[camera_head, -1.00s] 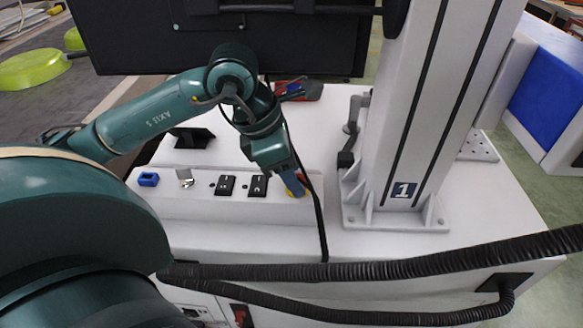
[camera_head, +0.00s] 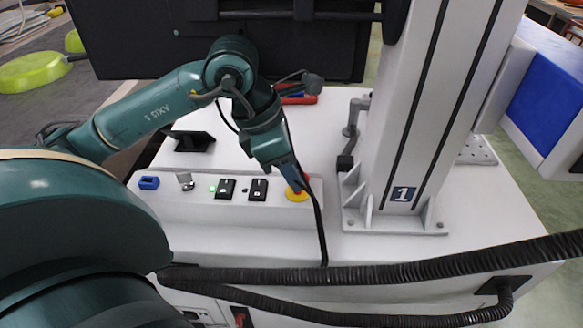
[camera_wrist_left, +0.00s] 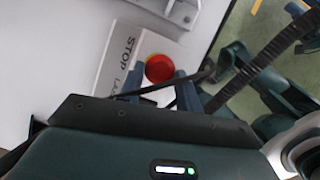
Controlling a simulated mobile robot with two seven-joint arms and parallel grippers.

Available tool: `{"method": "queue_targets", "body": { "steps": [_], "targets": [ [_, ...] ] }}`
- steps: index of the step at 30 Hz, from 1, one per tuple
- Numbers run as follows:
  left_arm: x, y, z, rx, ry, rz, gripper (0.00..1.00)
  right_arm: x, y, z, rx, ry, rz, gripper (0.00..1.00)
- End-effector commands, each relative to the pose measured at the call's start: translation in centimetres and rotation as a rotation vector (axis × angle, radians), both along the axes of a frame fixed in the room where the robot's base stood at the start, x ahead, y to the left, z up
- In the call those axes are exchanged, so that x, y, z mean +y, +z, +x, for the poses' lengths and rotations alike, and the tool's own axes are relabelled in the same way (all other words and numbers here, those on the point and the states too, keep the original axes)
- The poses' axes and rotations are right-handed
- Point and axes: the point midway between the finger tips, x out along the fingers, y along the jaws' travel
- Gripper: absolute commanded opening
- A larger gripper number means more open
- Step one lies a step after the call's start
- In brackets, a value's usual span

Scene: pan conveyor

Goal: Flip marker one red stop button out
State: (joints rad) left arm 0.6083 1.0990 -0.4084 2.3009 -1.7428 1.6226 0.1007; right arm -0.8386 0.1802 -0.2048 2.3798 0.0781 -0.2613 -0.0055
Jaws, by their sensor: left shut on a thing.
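The red stop button (camera_head: 304,184) sits on a yellow round base (camera_head: 297,195) at the right end of the white control panel, left of the column with the marker one sign (camera_head: 403,194). My left gripper (camera_head: 293,181) reaches down onto it from above, partly covering it. In the left wrist view the red button (camera_wrist_left: 158,68) shows between the two blue fingertips (camera_wrist_left: 158,87), beside the word STOP. The gripper is shut on the button. My right gripper is in neither view.
A black cable (camera_head: 318,215) runs close beside the button. A dark screen (camera_head: 230,40) stands behind.

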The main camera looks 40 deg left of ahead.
Motion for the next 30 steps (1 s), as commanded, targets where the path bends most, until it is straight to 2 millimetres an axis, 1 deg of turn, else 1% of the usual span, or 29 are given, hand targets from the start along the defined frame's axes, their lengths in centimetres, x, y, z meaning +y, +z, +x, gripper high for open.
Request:
{"method": "queue_targets", "body": {
  "steps": [1,4,5,12,24,26,28,30],
  "targets": [
    [0.0,0.3,0.1,-0.01,0.001,-0.002,0.0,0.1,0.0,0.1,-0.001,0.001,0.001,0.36],
    [0.0,0.4,0.2,-0.012,0.002,-0.003,0.0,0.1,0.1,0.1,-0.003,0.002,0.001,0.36],
    [0.0,0.4,0.2,-0.012,0.002,-0.002,0.37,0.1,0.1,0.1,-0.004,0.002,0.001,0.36],
    [0.0,0.3,0.1,-0.01,0.001,-0.002,0.57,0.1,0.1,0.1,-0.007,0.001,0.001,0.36],
    [0.0,0.3,0.1,-0.008,0.001,-0.001,0.57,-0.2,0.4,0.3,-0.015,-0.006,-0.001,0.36],
    [0.2,0.6,0.0,-0.009,0.001,-0.001,0.57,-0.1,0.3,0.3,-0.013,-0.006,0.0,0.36],
    [0.4,1.4,-0.1,-0.011,0.002,-0.001,0.57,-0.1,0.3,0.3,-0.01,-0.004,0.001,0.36],
    [0.7,2.5,-0.4,-0.014,0.003,0.001,0.57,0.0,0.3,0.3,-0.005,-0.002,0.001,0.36]
  ]
}}
